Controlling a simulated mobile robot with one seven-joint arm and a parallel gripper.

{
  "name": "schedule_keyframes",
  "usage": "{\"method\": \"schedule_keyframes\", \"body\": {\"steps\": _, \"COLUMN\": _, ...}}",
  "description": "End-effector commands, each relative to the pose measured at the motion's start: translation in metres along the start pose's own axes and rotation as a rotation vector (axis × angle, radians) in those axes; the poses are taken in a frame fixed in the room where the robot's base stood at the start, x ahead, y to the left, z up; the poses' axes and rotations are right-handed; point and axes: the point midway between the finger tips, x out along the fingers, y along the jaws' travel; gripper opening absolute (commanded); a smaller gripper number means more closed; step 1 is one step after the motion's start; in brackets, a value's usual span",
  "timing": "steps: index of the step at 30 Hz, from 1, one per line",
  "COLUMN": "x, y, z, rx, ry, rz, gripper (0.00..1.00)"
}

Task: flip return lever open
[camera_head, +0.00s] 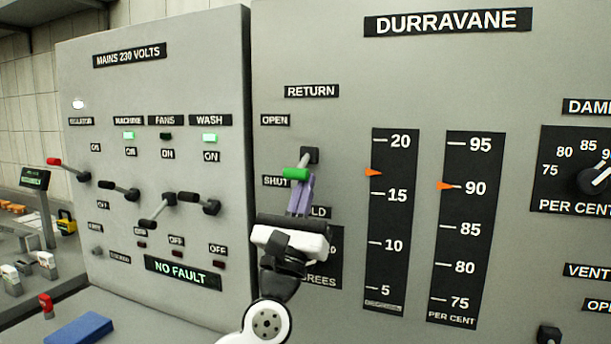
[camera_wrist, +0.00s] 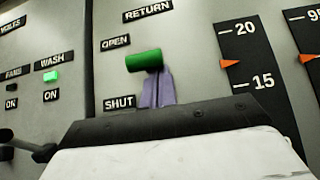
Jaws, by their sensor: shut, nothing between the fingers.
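The return lever has a green handle (camera_head: 296,174) on a short metal arm from a dark pivot (camera_head: 309,155) on the grey panel, under the RETURN label (camera_head: 311,91). The handle sticks out and hangs a little lower than the pivot, near the SHUT label (camera_head: 275,181) in the head view. In the wrist view, the green handle (camera_wrist: 144,61) appears between OPEN (camera_wrist: 116,42) and SHUT (camera_wrist: 120,103). My gripper (camera_head: 304,182) is shut and empty, its purple fingers pointing up, the tips just below and behind the handle. I cannot tell whether they touch it.
Black scales with orange pointers (camera_head: 373,172) stand right of the lever. Left is a mains panel (camera_head: 130,260) with several protruding levers. My wrist partly hides a lower dial plate (camera_head: 325,265). A blue block (camera_head: 80,329) lies at lower left.

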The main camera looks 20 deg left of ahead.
Motion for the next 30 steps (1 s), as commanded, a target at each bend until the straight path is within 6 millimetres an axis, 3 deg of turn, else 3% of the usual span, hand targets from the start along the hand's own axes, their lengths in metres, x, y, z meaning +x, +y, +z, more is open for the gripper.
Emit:
{"method": "schedule_keyframes", "body": {"steps": 3, "x": 0.006, "y": 0.000, "z": 0.014, "rx": 0.009, "ry": 0.090, "rz": -0.002, "gripper": 0.00}}
{"method": "schedule_keyframes", "body": {"steps": 18, "x": 0.012, "y": -0.001, "z": 0.036, "rx": 0.004, "ry": 0.085, "rz": -0.001, "gripper": 0.00}}
{"method": "schedule_keyframes", "body": {"steps": 30, "x": 0.013, "y": 0.001, "z": 0.036, "rx": 0.001, "ry": 0.086, "rz": 0.000, "gripper": 0.00}}
